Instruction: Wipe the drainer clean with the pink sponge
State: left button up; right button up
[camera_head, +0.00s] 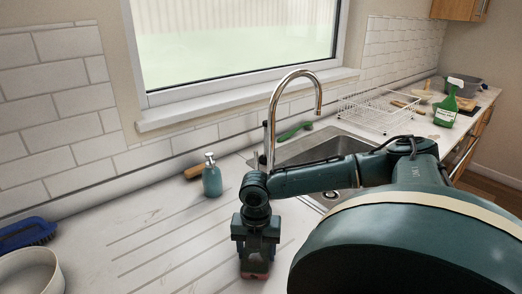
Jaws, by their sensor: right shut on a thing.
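The drainer (165,243) is the white grooved area of the worktop left of the sink, with dark marks and smudges on it. My right gripper (256,268) points down over the drainer's right part. It is shut on the pink sponge (255,276), of which only a small reddish-pink edge shows below the fingers. The sponge looks to be at or just above the surface; I cannot tell whether it touches. My left gripper is not in view.
A teal soap bottle (212,179) stands behind the drainer, near the chrome tap (273,115) and the sink (335,146). A blue brush (27,234) and a white bowl (30,272) are at left. A wire rack (378,110) and a green spray bottle (447,106) stand at right.

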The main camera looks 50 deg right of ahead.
jog(key=shift+r, duration=4)
